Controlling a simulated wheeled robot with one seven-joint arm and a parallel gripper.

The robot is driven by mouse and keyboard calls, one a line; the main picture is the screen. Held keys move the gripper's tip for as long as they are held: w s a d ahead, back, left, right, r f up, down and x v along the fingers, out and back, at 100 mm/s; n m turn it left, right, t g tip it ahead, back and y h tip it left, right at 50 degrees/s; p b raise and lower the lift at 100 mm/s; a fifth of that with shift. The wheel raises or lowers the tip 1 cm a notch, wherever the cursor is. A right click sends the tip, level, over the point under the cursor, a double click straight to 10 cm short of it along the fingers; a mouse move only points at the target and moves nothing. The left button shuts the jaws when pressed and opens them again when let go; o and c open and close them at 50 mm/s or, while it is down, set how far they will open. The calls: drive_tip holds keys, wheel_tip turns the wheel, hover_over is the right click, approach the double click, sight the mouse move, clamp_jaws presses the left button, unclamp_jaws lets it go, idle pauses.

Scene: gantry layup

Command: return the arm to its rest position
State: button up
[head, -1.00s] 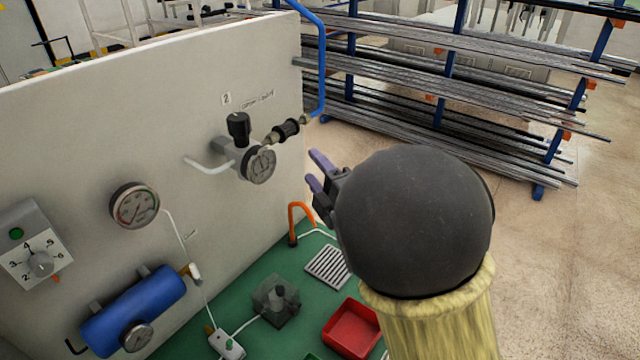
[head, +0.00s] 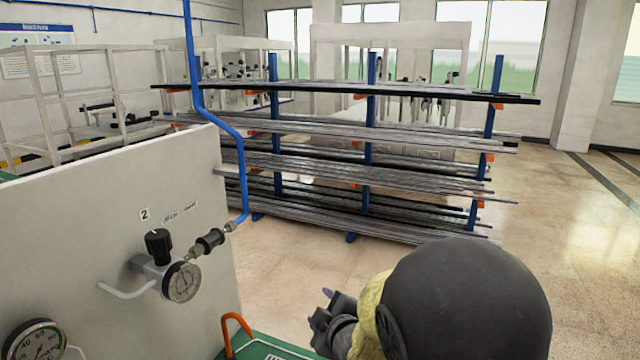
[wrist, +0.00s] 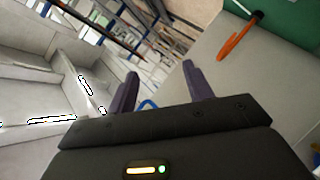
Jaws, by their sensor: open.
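My gripper (head: 327,304) shows in the head view at the bottom, just right of the upright panel and beyond the dark round joint of my arm. In the wrist view its two purple-grey fingers (wrist: 160,88) stand apart, open, with nothing between them. In the head view my arm hides part of the gripper. No object is held.
A grey panel (head: 110,210) with a regulator and gauge (head: 182,282) stands close on the left. An orange handle (head: 233,330) rises from the green bench top (head: 262,346). A rack of metal bars (head: 370,160) stands behind. The floor (head: 560,220) at right is clear.

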drive_tip(key=s+d+f+m+g+h, duration=0.4)
drive_tip(key=s+d+f+m+g, duration=0.25)
drive_tip(key=d, duration=0.45)
drive_tip(key=s+d+f+m+g+h, duration=0.1)
drive_tip(key=s+d+m+g, duration=0.3)
drive_tip(key=s+m, duration=0.4)
drive_tip(key=s+f, duration=0.1)
drive_tip(key=s, duration=0.3)
drive_tip(key=shift+d, duration=0.25)
drive_tip(key=shift+f+m, duration=0.1)
drive_tip(key=shift+m, duration=0.15)
idle(0.4)
